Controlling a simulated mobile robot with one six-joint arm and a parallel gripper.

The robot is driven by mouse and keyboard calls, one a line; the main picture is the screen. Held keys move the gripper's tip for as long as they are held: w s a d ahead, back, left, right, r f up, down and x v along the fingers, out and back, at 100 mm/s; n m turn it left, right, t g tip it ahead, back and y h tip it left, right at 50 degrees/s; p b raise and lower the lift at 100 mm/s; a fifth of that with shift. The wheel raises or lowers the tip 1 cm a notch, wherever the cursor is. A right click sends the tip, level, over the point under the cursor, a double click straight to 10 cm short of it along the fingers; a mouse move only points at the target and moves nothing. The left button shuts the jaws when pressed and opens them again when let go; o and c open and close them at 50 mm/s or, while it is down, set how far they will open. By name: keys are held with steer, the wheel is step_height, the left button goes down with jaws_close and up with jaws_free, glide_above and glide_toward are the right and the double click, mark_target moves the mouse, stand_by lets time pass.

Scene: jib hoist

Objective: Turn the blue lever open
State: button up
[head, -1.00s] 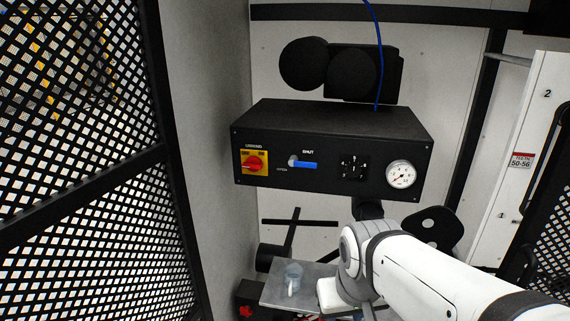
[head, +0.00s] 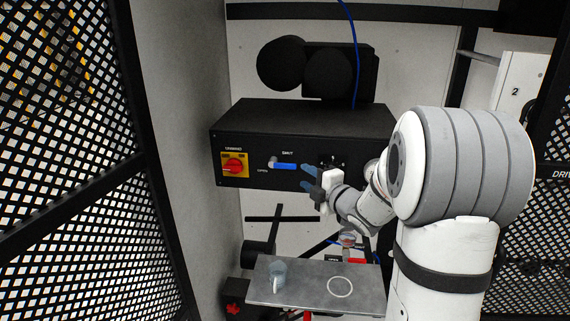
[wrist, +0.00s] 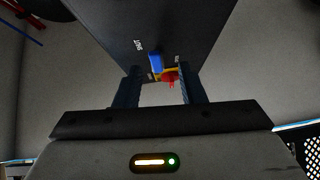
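The blue lever (head: 285,166) is on the front of the black control box (head: 320,122), lying level with its handle to the right of its pivot. The word SHUT is above it and OPEN is at its lower left. My gripper (head: 307,178) is just right of and slightly below the lever's tip, with its blue fingers pointing left. In the wrist view my gripper (wrist: 159,86) is open and empty. The blue lever (wrist: 155,62) shows beyond the fingertips, in line with the gap between them. I see no contact.
A red knob on a yellow plate (head: 235,164) is left of the lever. Mesh panels (head: 70,150) stand at the left. A blue cable (head: 353,60) hangs above the box.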

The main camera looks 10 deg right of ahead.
mark_target(290, 167)
steer(key=shift+n+y, duration=0.7)
steer(key=shift+n, duration=0.1)
steer(key=p+x, duration=0.2)
steer(key=x, duration=0.6)
steer(key=shift+a+r, duration=0.15)
steer(key=shift+a, duration=0.1)
steer(key=shift+s, duration=0.1)
steer(key=shift+c, duration=0.4)
jaws_close()
